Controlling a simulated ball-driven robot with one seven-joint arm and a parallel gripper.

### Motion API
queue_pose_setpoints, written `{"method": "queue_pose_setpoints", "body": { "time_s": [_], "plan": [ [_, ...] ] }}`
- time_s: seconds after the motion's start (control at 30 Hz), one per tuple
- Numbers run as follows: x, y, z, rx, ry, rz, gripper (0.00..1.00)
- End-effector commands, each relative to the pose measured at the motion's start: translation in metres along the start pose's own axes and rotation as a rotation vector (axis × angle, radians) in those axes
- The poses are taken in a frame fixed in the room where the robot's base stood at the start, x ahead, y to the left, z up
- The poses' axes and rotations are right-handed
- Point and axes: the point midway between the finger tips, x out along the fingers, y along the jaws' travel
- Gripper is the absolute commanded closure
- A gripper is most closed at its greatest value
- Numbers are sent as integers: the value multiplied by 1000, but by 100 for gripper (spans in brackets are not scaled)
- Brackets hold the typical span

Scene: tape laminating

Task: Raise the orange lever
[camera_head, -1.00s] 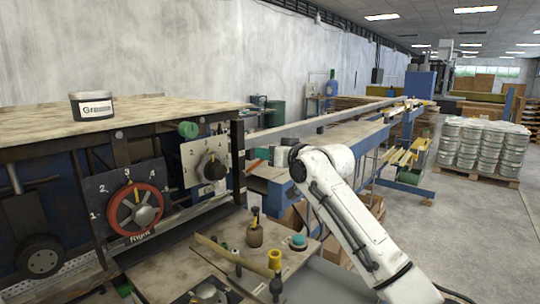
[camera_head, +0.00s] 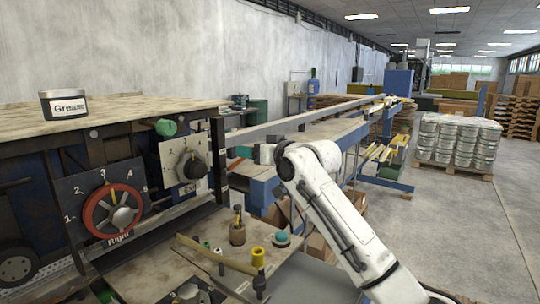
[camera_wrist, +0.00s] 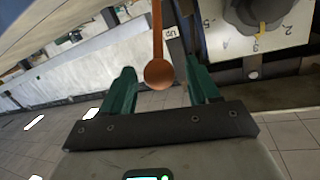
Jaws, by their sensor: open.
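The orange lever (camera_wrist: 157,40) shows in the wrist view as a thin orange-brown rod with a round ball (camera_wrist: 158,74) at its near end. My gripper (camera_wrist: 162,84) has two green fingers standing apart, one on each side of the ball. The ball appears between them with a gap to each finger; how deep it sits between them I cannot tell.
In the head view a red dial (camera_head: 113,210) and a black knob on a numbered plate (camera_head: 171,168) are at left. A small panel (camera_head: 207,255) carries several small controls. A long blue-framed conveyor (camera_head: 340,128) runs back. Stacked buckets (camera_head: 458,142) stand right; the floor before them is clear.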

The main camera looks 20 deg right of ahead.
Motion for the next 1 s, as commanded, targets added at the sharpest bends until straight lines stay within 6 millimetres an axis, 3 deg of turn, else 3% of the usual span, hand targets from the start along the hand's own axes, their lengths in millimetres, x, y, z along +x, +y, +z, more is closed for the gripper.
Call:
{"method": "queue_pose_setpoints", "body": {
  "time_s": [0.3, 0.5, 1.0],
  "plan": [
    [-55, 1, 2, 0, 4, 1, 40],
    [-81, 0, 1, 0, 3, 1, 40],
    [-90, 0, 0, 0, 2, 1, 40]
  ]
}}
